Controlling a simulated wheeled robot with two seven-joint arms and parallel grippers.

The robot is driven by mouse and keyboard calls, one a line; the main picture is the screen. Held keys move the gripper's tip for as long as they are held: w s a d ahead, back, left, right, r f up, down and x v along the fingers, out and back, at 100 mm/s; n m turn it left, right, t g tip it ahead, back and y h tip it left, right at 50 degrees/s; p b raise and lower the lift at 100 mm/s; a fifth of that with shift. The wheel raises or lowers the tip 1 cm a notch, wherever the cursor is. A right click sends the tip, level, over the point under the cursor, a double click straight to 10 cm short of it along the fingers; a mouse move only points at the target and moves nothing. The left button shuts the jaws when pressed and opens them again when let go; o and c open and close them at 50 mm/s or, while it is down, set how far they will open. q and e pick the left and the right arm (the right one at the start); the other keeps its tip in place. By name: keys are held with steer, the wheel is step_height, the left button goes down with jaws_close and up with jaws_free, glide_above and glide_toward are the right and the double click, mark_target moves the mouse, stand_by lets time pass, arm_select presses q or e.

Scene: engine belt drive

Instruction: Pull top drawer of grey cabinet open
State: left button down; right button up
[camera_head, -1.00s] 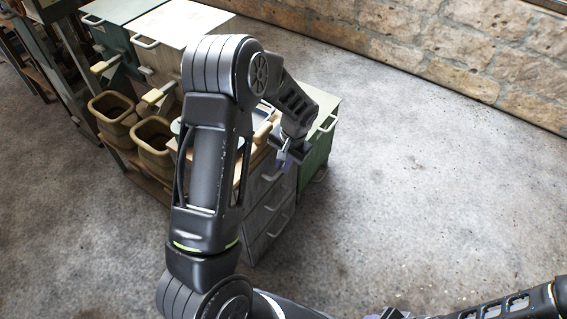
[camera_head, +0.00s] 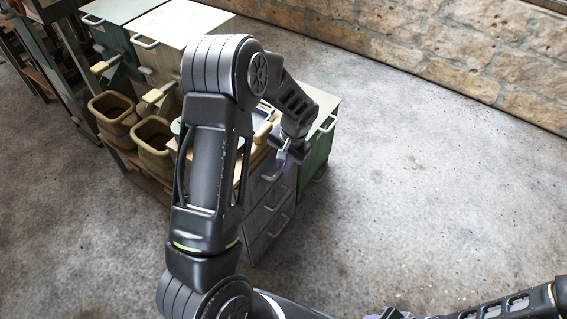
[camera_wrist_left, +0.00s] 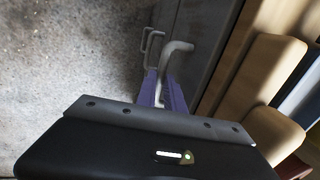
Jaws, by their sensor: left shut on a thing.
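The grey cabinet (camera_head: 257,222) stands in the middle of the head view, with several drawers and pale bar handles on its right-facing front. Its top drawer is largely hidden behind my left gripper (camera_head: 283,158) and looks closed. In the left wrist view, my left gripper (camera_wrist_left: 164,92) has its purple fingers shut on the curved top drawer handle (camera_wrist_left: 178,48). A lower handle (camera_wrist_left: 152,42) shows beside it, apart from the fingers. My right gripper (camera_head: 392,314) is only a dark sliver at the bottom edge, so its jaws cannot be read.
A green cabinet (camera_head: 318,152) stands just behind the grey one. Bins (camera_head: 153,140) and a wooden worktop lie to the left, with taller cabinets (camera_head: 165,50) at the back. The concrete floor (camera_head: 400,190) in front of the drawers is clear. A stone wall (camera_head: 460,50) runs behind.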

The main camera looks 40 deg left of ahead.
arm_select(q)
steer(key=shift+d, duration=0.1)
steer(key=d+b, duration=0.2)
steer(key=d, duration=1.3)
steer(key=shift+w+d, duration=0.15)
steer(key=shift+d, duration=0.2)
steer(key=c, duration=1.5)
jaws_free()
steer(key=shift+o, duration=0.2)
steer(key=shift+r, duration=0.15)
step_height(320, 180, up, 7)
steer(key=d+p, duration=0.1)
steer(key=shift+d+r, duration=0.2)
steer(key=shift+d, duration=0.05)
